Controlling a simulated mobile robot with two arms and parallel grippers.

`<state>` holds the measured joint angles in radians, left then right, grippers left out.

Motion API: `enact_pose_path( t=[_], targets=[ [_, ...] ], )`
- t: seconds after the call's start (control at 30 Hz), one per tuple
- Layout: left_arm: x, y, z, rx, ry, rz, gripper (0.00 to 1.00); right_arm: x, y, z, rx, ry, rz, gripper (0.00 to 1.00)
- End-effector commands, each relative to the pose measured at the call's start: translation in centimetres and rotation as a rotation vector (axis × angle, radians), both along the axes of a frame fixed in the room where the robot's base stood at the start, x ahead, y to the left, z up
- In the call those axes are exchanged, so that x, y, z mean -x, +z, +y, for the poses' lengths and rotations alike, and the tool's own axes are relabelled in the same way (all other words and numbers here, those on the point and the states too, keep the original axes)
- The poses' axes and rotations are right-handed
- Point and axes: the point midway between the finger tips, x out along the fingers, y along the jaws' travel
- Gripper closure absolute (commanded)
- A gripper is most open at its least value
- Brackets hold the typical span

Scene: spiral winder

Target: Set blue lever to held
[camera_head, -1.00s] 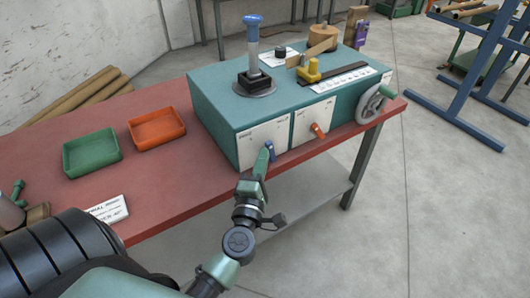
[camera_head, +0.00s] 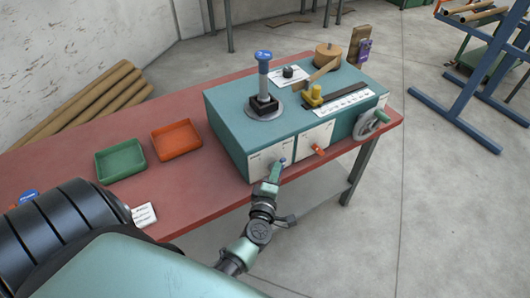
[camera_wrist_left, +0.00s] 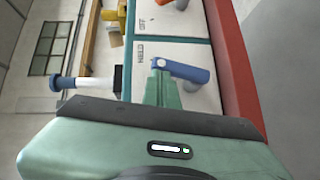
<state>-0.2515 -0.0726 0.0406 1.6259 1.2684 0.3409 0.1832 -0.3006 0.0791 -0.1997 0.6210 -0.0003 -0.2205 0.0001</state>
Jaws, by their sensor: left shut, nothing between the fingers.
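The blue lever (camera_head: 282,161) is on the front face of the teal machine (camera_head: 225,127), at a white panel. In the left wrist view the blue lever (camera_wrist_left: 185,71) extends right from its pivot, away from the HELD label (camera_wrist_left: 140,53); as that view is turned, its handle points down the panel. My left gripper (camera_head: 272,172) is at the lever's left side in the head view. In the wrist view its shut fingers (camera_wrist_left: 160,85) lie right beside the lever near the pivot; I cannot tell whether they touch. My right gripper is not in view.
An orange lever (camera_head: 319,150) and a handwheel (camera_head: 371,123) are farther right on the front. A blue-topped post (camera_head: 263,75) and yellow part (camera_head: 313,96) stand on the machine. Green (camera_head: 120,161) and orange trays (camera_head: 176,139) lie on the red table (camera_head: 195,190).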

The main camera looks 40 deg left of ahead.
Motion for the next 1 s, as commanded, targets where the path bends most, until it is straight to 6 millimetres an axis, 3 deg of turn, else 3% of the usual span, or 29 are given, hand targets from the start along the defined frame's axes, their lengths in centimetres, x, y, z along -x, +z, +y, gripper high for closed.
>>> enact_pose_path(
  t=[0.4, 1.0],
  targets=[
    [-1.6, 0.5, -0.7, 0.000, 0.001, -0.001, 1.00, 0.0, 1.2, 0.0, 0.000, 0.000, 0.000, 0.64],
    [-2.2, 0.6, -1.1, 0.002, -0.004, -0.005, 1.00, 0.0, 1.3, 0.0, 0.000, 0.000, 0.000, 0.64]
  ],
)
